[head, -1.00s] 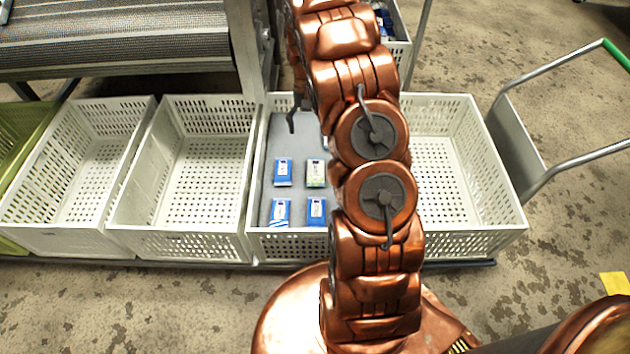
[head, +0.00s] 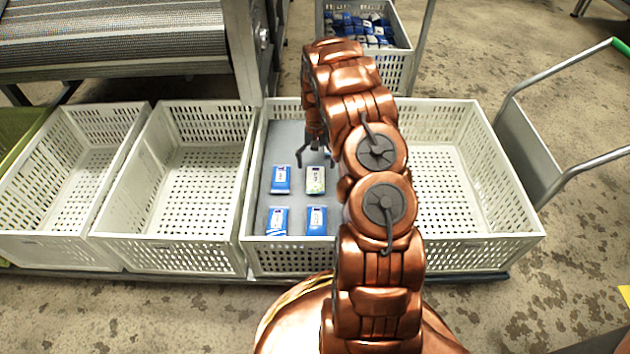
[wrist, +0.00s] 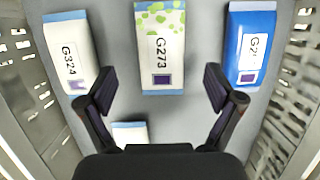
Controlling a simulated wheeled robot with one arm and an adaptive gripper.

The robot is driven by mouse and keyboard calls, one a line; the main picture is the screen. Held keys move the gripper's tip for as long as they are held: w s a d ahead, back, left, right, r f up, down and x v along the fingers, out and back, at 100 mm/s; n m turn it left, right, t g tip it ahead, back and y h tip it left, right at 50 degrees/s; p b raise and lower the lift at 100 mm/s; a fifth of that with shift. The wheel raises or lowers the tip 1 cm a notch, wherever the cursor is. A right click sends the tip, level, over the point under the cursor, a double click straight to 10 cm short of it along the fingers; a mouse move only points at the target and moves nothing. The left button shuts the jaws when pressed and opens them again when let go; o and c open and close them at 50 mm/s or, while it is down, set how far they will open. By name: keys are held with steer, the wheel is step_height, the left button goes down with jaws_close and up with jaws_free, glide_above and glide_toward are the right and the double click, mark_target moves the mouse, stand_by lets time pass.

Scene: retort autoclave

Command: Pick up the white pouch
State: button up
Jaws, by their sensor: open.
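A mostly white pouch with green spots (head: 316,180) lies flat on the grey bottom of a white crate (head: 281,257). In the wrist view this pouch (wrist: 160,45), labelled G273, lies ahead of the gap between my fingers. My gripper (head: 314,156) is open and empty, pointing down over the crate, just beyond the pouch in the head view; my fingers (wrist: 160,91) also show in the wrist view. Another white pouch with a blue edge (wrist: 70,50), labelled G324, lies to the left. A blue pouch (wrist: 250,45) lies to the right. A further pouch (wrist: 130,133) is partly hidden by my gripper.
More blue pouches (head: 281,180) lie in the same crate. Empty white crates stand to the left (head: 190,245) and right (head: 480,250). A crate of many pouches (head: 365,30) stands behind. A trolley (head: 527,140) stands at the right.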

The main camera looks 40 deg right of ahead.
mark_target(315, 176)
steer(key=b+x, duration=0.2)
steer(key=x, duration=0.2)
steer(key=shift+w+f, duration=0.1)
steer(key=shift+f, duration=0.3)
steer(key=shift+r, duration=0.1)
steer(key=c, duration=1.3)
